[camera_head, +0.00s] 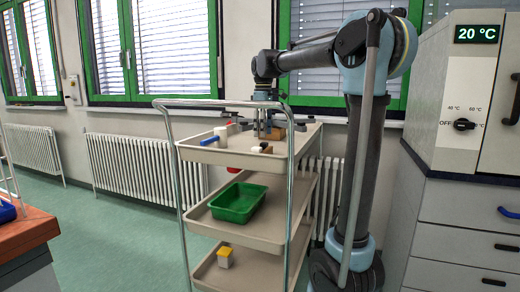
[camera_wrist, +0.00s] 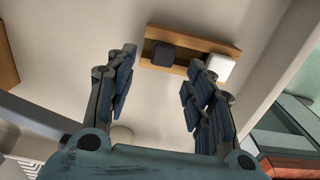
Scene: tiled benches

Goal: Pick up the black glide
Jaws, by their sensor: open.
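A dark, rounded-square piece, which looks like the black glide (camera_wrist: 164,54), sits on a light wooden strip (camera_wrist: 184,37) in the wrist view. A white block (camera_wrist: 219,67) sits at the strip's right end. My gripper (camera_wrist: 162,60) is open, with one finger on each side of the glide in the picture and nothing held between them. I cannot tell how high the fingers are above it. In the head view, my gripper (camera_head: 268,132) points down over the cart's top tray, and the glide shows as a small dark spot (camera_head: 264,145) under it.
The cart (camera_head: 236,227) has three trays. Its top tray holds a white cylinder (camera_head: 221,131), a blue item (camera_head: 208,141) and a brown block (camera_head: 276,134). A green bin (camera_head: 238,203) is on the middle tray and a yellow-and-white box (camera_head: 225,257) below. A cabinet (camera_head: 460,220) stands right.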

